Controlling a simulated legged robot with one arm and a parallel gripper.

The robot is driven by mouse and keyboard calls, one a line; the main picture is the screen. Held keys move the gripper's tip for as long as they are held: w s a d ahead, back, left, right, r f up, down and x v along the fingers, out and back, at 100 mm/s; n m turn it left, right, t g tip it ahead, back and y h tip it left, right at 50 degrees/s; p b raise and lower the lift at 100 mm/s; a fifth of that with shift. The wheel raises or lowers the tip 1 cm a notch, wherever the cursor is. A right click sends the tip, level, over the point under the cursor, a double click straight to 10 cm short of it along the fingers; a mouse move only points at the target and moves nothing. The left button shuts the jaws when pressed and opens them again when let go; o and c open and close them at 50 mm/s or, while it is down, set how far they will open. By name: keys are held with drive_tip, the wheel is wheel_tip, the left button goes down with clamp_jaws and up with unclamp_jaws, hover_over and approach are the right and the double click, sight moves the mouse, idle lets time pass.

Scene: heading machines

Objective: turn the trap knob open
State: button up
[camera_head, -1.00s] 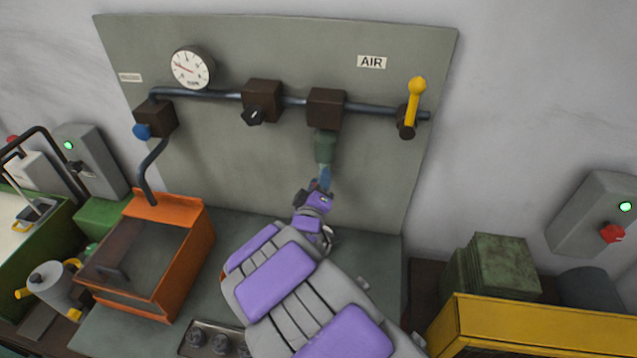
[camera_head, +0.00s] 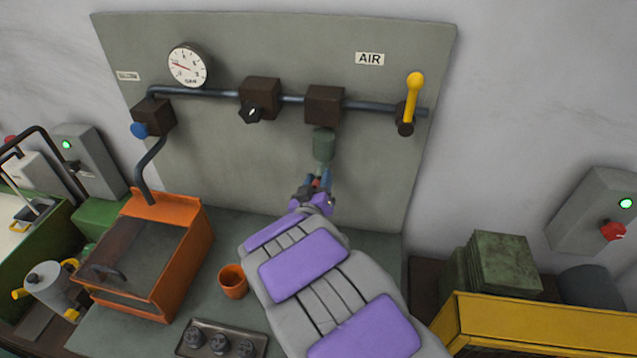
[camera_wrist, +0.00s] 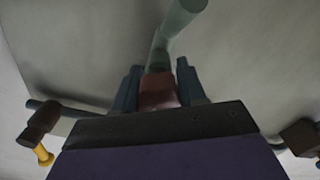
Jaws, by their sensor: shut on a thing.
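The trap (camera_head: 323,143) is a grey-green cylinder hanging under the dark brown block at the right part of the pipe. Its reddish-brown knob (camera_head: 316,183) sits below the cylinder. My gripper (camera_head: 318,178) comes up from below, with its blue-grey fingers on both sides of the knob. In the wrist view the knob (camera_wrist: 158,91) sits between the two fingers, and the green trap (camera_wrist: 172,32) rises above it. My gripper is shut on the knob. The fingers hide the knob's sides, and its turn angle cannot be told.
The pipe carries a black-knobbed block (camera_head: 259,97), a round gauge (camera_head: 187,66) and a yellow lever (camera_head: 413,92). Below stand an orange bin (camera_head: 168,207), an orange cup (camera_head: 233,281) and a dark tray (camera_head: 259,342). A yellow box (camera_head: 540,330) stands at the right.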

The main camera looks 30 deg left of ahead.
drive_tip(key=m+b, duration=0.2)
drive_tip(key=m, duration=0.4)
drive_tip(key=shift+f+m+b, duration=0.1)
drive_tip(key=shift+m+b, duration=0.2)
drive_tip(key=shift+b, duration=0.1)
drive_tip(key=m+b, duration=0.3)
drive_tip(key=m, duration=0.2)
drive_tip(key=shift+d+m, duration=0.1)
drive_tip(key=shift+m, duration=0.2)
drive_tip(key=o, duration=1.1)
drive_tip(key=shift+w, duration=0.1)
drive_tip(key=shift+c, duration=0.2)
drive_tip(key=shift+d, duration=0.1)
